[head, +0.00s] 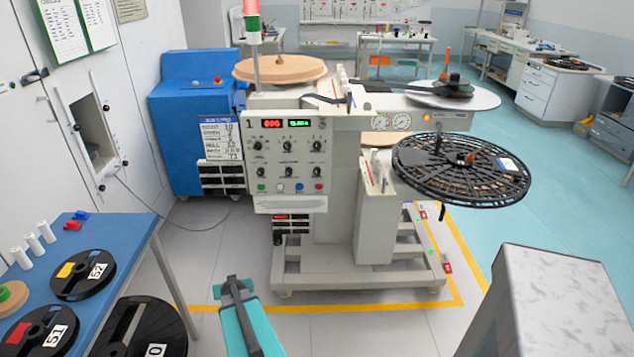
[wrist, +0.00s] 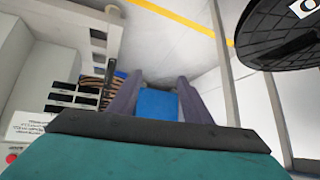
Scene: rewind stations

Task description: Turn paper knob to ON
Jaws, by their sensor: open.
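The grey control panel (head: 289,155) faces me on the rewind machine. It has rows of small black knobs (head: 288,146), two lit displays and coloured buttons below. The labels are too small to read, so I cannot tell which is the paper knob or its setting. My gripper (wrist: 157,82) is open in the wrist view, its two fingers apart with nothing held; a blue surface shows between them in the background. In the head view my teal arm end stands low, in front of and below the panel. Part of the panel's underside and a white label show at left in the wrist view.
A blue table (head: 110,240) with black reels (head: 83,275) and white rolls stands at left. A black slotted reel (head: 461,170) juts out at the machine's right. A blue cabinet (head: 195,120) is behind left. A grey marbled block (head: 550,300) stands front right. Floor before the machine is clear.

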